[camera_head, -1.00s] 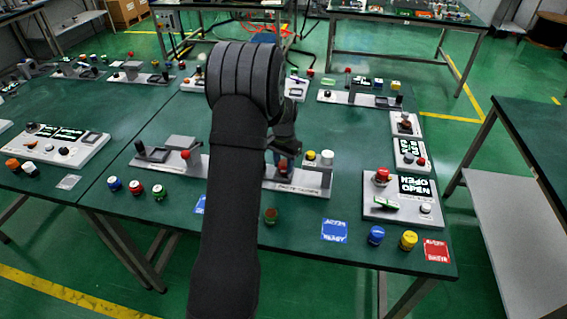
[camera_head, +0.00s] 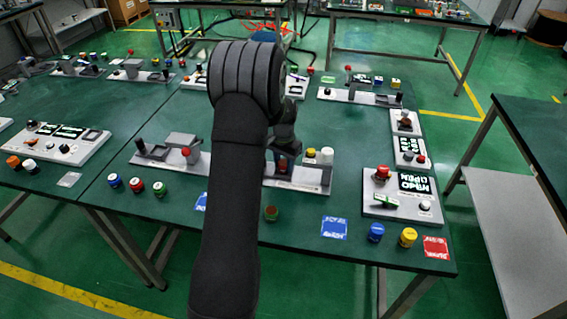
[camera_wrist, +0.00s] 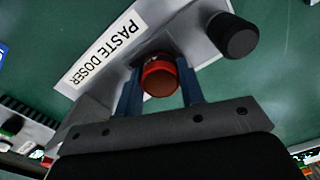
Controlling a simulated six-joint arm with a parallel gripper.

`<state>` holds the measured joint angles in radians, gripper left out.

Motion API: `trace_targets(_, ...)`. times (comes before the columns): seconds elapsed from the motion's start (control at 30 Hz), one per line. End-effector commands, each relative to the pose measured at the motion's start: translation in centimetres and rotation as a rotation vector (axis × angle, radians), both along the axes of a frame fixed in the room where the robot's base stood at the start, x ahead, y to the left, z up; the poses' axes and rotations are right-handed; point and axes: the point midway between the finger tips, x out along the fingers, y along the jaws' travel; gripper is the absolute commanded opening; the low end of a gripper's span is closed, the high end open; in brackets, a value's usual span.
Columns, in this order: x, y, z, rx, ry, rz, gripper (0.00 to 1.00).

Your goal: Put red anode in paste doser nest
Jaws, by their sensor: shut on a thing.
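The red anode (camera_wrist: 160,79) is a short red cylinder in the wrist view. My gripper (camera_wrist: 163,88) is shut on it, with one blue finger on each side. The anode is at the grey paste doser (camera_wrist: 185,22), beside its "PASTE DOSER" label. I cannot tell whether it is seated in the nest or just above it; the nest is hidden behind it. My arm hides some of the doser there.
A black knob (camera_wrist: 233,36) stands on the doser close to my gripper. An open-labelled panel (camera_head: 400,212) with a red button is at right. Blue, red and green pieces (camera_head: 137,185) stand at left.

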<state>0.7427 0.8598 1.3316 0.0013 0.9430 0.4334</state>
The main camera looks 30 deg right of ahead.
Motion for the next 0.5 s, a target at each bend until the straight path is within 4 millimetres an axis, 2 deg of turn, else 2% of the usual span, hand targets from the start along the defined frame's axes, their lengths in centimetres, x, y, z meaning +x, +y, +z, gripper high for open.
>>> trace_targets(0.03, -0.21, 0.18, -1.05, 0.006, 0.007, -0.001, 0.06)
trace_targets(0.23, -0.26, 0.22, -1.11, 0.007, 0.007, -0.001, 0.06)
trace_targets(0.27, -0.26, 0.23, -1.12, 0.007, 0.007, -0.001, 0.4)
trace_targets(0.3, -0.27, 0.23, -1.13, 0.007, 0.007, -0.001, 0.47)
trace_targets(0.33, -0.28, 0.24, -1.13, 0.007, 0.007, -0.001, 0.53)
trace_targets(0.5, -0.31, 0.27, -0.92, 0.007, 0.008, -0.002, 0.54)
